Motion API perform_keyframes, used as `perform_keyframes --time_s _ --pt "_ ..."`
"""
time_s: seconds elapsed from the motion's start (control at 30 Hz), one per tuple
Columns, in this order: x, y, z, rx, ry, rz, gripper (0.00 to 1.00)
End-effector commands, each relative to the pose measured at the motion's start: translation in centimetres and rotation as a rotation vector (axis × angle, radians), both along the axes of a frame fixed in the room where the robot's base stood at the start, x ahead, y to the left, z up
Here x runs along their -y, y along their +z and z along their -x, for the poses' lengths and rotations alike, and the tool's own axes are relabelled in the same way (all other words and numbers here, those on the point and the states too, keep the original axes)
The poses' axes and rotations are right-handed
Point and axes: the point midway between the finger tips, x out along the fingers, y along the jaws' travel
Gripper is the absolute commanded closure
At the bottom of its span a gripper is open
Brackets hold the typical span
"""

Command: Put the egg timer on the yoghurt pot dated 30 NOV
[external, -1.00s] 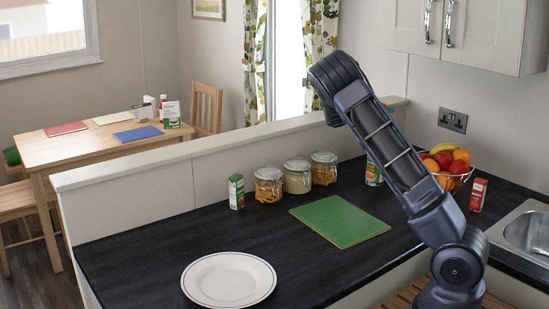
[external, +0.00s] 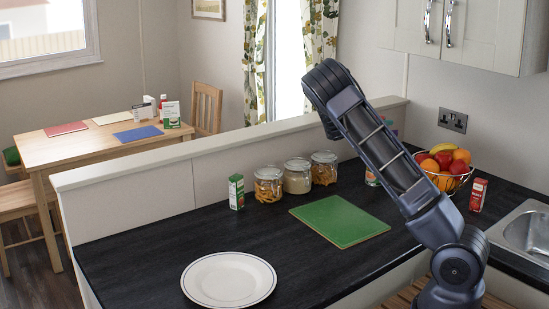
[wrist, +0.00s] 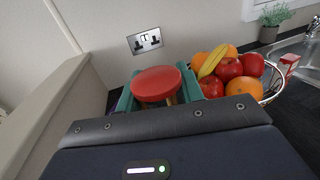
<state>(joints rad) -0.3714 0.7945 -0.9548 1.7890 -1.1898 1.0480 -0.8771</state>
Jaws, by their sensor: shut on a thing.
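My gripper (wrist: 157,92) has teal fingers and is shut on the egg timer (wrist: 158,82), which shows a round red top with a little light wood below it. The timer's lower part is hidden by my wrist. In the external view my arm covers most of the gripper and the timer. I can make out no yoghurt pot and no date in either view.
A wire fruit bowl (wrist: 274,94) stands right of my gripper, below a wall socket (wrist: 145,40). A partly hidden can (external: 371,179) stands behind my arm. Jars (external: 297,177), a green board (external: 340,221) and a plate (external: 229,280) are on the dark worktop.

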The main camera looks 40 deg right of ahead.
Motion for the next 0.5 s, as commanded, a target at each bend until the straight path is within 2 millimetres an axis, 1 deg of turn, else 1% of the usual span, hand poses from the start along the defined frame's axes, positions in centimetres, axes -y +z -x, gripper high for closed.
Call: perform_keyframes --time_s 0.03,0.1,0.13,0.37,0.5 --pt "0.00 -0.02 0.00 0.000 0.000 0.000 0.57" --pt "0.00 -0.01 0.00 0.000 0.000 0.000 0.43" --pt "0.00 -0.01 0.00 0.000 0.000 0.000 0.41" --pt "0.01 0.00 0.01 0.000 0.000 0.000 0.41" --pt "0.00 0.52 0.01 0.000 0.000 0.000 0.41"
